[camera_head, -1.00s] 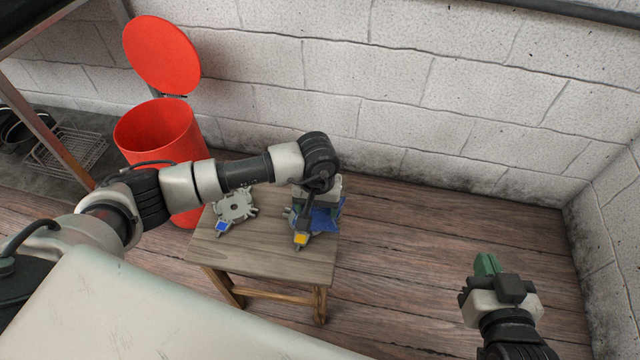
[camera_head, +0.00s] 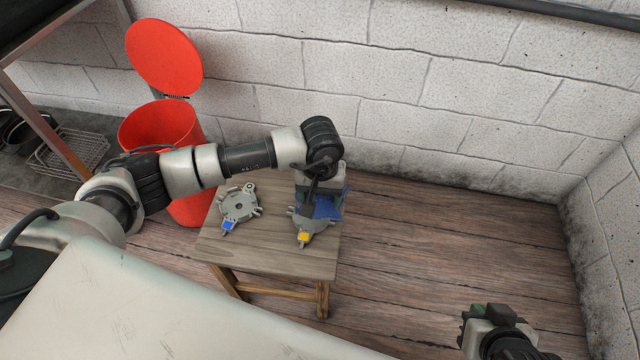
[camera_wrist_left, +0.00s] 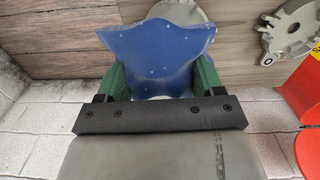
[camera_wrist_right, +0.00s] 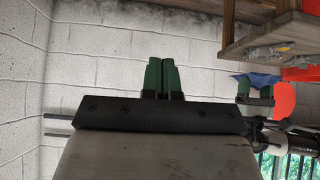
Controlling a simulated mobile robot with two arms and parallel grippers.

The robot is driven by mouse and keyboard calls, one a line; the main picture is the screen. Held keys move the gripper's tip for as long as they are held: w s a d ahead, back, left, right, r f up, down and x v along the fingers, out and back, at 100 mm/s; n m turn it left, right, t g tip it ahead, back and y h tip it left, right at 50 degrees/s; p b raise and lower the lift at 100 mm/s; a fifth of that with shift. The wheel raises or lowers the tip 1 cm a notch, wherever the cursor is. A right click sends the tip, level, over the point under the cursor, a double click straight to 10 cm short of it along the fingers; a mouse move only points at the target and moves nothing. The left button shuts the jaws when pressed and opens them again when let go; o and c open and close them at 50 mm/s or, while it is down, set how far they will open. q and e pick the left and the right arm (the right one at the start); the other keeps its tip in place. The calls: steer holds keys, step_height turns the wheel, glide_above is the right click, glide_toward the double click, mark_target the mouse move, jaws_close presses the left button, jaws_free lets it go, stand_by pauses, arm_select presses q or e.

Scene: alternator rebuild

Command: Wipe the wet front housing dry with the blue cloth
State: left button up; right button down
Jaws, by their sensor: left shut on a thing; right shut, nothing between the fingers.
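The blue cloth (camera_head: 326,207) is in my left gripper (camera_head: 322,190), which is shut on it above the right side of the stool. In the left wrist view the cloth (camera_wrist_left: 155,60) spreads between the green fingers and covers part of a grey round housing (camera_wrist_left: 188,12). That housing has a yellow tag and shows in the head view (camera_head: 311,226); whether the cloth touches it I cannot tell. A second grey housing with a blue tag (camera_head: 239,205) lies left of it. My right gripper (camera_wrist_right: 162,78) is shut and empty, well right of the stool.
The wooden stool (camera_head: 270,258) stands by the block wall. A red bin (camera_head: 160,130) with its lid up is behind it to the left. A pale surface (camera_head: 150,310) fills the near left. The floor right of the stool is clear.

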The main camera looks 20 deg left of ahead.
arm_select(q)
steer(key=shift+r+p, duration=0.6)
steer(key=shift+r, duration=0.6)
arm_select(e)
steer(key=shift+s+d+f+g+h, duration=0.15)
steer(key=shift+s+d+f+g, duration=0.1)
steer(key=shift+s+g, duration=0.5)
steer(key=shift+s+d+f+g+h, duration=0.15)
steer(key=shift+s+g, duration=0.3)
steer(key=shift+s, duration=0.65)
steer(key=shift+s+d+f+g+h, duration=0.1)
steer(key=shift+s+d+f+g, duration=0.15)
steer(key=shift+s+g, duration=0.5)
steer(key=shift+s, duration=0.1)
